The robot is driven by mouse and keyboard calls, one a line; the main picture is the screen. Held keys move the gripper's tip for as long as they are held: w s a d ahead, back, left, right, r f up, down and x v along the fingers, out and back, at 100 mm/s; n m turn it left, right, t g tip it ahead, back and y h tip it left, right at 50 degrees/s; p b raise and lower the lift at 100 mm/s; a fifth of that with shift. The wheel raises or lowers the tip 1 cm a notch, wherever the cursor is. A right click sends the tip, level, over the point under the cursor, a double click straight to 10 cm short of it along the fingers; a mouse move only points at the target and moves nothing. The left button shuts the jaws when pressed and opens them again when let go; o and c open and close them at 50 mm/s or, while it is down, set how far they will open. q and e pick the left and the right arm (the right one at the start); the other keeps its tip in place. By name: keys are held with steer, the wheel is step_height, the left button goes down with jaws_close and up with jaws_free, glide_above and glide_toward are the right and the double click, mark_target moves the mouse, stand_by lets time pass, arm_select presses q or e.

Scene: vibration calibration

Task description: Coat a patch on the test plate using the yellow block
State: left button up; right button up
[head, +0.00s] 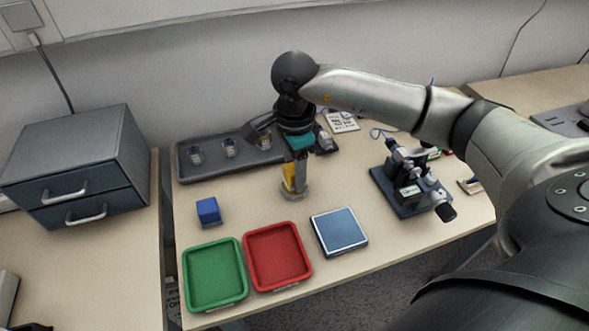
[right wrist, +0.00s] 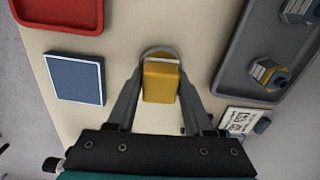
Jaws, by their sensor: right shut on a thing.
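The yellow block (head: 289,179) is held upright between the fingers of my right gripper (head: 296,168). In the right wrist view the block (right wrist: 161,84) sits between the two fingertips (right wrist: 160,78). Its lower end is over or in a round grey dish (head: 294,190); I cannot tell whether it touches the dish. A flat blue square plate with a pale border (head: 339,232), which looks like the test plate, lies on the table to the right of the red tray. It also shows in the right wrist view (right wrist: 75,79). My left gripper is out of view.
A green tray (head: 243,299) and a red tray (head: 308,279) stand at the front. A long grey rack (head: 184,176) with jars runs along the back. A microscope (head: 409,178) stands at right, a drawer unit (head: 80,150) at left.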

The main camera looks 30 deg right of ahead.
mark_target(291, 169)
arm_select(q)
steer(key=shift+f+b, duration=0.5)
arm_select(e)
steer(key=shift+f, duration=0.6)
stand_by(1.1)
steer(key=shift+r, duration=0.1)
steer(key=shift+r+p, duration=2.6)
steer(key=shift+r, duration=0.95)
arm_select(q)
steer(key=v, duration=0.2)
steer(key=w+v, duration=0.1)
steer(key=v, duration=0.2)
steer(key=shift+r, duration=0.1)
